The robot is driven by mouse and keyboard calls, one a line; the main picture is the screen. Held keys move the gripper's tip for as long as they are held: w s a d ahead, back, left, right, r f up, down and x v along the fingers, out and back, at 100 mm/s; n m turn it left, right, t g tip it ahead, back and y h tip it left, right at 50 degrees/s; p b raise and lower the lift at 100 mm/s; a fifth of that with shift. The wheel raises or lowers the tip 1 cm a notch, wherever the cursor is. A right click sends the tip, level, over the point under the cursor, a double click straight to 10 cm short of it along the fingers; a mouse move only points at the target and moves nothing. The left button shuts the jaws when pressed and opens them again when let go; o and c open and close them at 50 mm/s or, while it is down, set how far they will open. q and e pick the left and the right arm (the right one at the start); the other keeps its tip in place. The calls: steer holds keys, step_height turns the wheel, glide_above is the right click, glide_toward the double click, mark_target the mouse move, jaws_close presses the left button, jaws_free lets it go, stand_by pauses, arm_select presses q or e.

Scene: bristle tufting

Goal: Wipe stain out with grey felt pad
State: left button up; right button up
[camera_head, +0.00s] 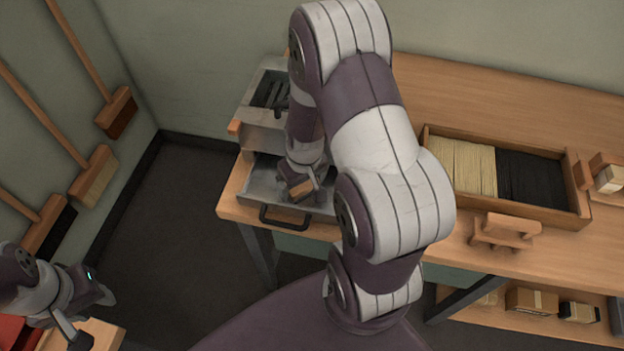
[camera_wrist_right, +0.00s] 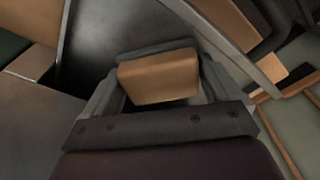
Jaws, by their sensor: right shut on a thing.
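My right gripper (camera_head: 301,187) is over the shallow metal tray (camera_head: 262,188) at the left end of the workbench. It is shut on a wood-backed block, which I take to be the felt pad (camera_wrist_right: 158,76). The block shows between the fingers in the right wrist view. Its grey felt face is not clearly visible, and I cannot tell whether it touches the tray floor. No distinct stain shows; my arm and gripper hide part of the tray. My left gripper (camera_head: 90,316) is at the lower left, away from the bench, its jaw opening unclear.
A metal box (camera_head: 262,125) stands behind the tray, whose dark handle (camera_head: 284,218) faces front. A wooden bristle box (camera_head: 525,208) and a wooden block piece (camera_head: 503,231) sit to the right. Brooms (camera_head: 95,175) hang on the left wall.

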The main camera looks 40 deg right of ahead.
steer(key=shift+w+a+p, duration=0.3)
steer(key=shift+w+a, duration=0.3)
steer(key=shift+w, duration=0.1)
steer(key=shift+w+a+r+p, duration=0.1)
steer(key=shift+w+a+p, duration=0.05)
steer(key=shift+p, duration=0.15)
steer(key=shift+w+a+r+p, duration=0.1)
steer(key=shift+w+a+p, duration=0.55)
steer(key=shift+w+p, duration=0.15)
steer(key=shift+w+a+f, duration=0.2)
steer(key=shift+w+a, duration=0.1)
steer(key=shift+w, duration=0.1)
step_height(320, 180, up, 6)
steer(key=p, duration=0.5)
steer(key=shift+p, duration=0.35)
steer(key=shift+r, duration=0.1)
